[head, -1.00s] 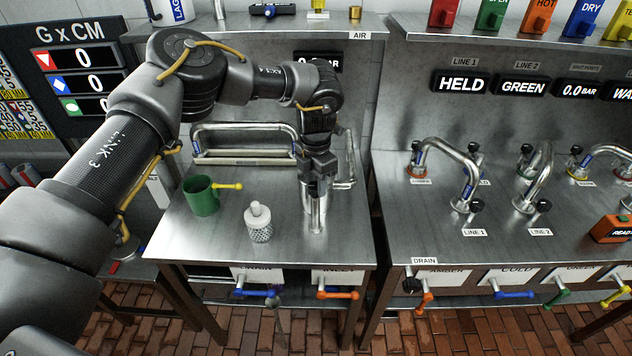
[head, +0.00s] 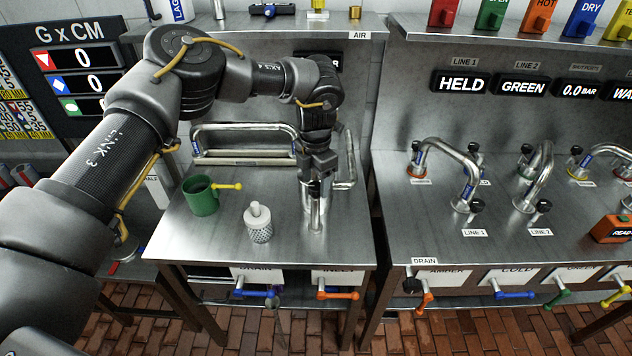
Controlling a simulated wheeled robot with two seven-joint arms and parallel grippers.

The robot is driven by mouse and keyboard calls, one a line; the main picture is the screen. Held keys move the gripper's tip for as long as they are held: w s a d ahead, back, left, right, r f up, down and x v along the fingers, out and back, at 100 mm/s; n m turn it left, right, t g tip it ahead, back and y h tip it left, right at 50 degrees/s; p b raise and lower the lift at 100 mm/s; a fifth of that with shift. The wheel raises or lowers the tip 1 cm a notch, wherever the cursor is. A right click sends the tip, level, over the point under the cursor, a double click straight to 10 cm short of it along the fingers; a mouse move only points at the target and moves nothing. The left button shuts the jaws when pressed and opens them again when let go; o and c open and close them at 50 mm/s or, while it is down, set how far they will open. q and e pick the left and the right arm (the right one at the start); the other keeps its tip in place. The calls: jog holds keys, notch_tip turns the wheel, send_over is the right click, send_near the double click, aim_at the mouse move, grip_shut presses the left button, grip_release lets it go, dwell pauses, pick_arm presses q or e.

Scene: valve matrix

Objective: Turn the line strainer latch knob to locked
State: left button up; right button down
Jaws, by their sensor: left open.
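My left gripper (head: 313,192) points down over an upright metal cylinder (head: 317,218) on the left bench, which I take to be the line strainer housing. The jaws are open and sit at the top of the cylinder. The latch knob cannot be made out; the gripper covers that area, so its position cannot be read. I cannot tell whether the fingers touch it. My right gripper is not in view.
A pipe frame (head: 245,128) lies behind. Blue (head: 256,293) and orange (head: 338,295) lever handles stick out at the front. The right bench (head: 400,228) carries curved pipes.

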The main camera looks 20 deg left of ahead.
aim_at(316, 185)
pick_arm(q)
notch_tip(316, 185, up, 10)
jog(key=b, duration=0.2)
dwell(0.3)
